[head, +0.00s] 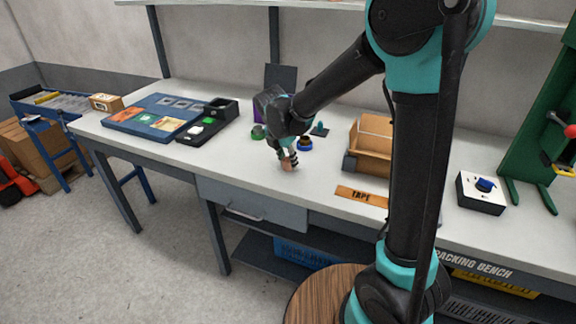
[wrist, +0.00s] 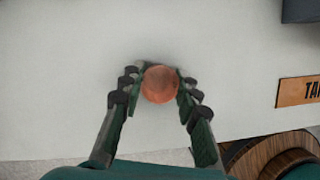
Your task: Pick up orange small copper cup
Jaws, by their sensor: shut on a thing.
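The small orange copper cup (wrist: 160,84) is between my fingertips in the wrist view, seen as a round coppery shape. My gripper (wrist: 158,88) is shut on it, with one finger on each side. In the head view the cup (head: 288,163) shows as a small brownish patch at my gripper (head: 288,160), over the front part of the white bench. My gripper partly hides it there. I cannot tell whether the cup touches the bench top.
A blue round item (head: 305,144) and a green one (head: 258,131) are close behind my gripper. An orange-brown box (head: 371,146) and the TAPE label (head: 361,196) are to the right. A black tray (head: 208,122) and blue board (head: 155,117) are left. Bench (head: 240,171) around the cup is clear.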

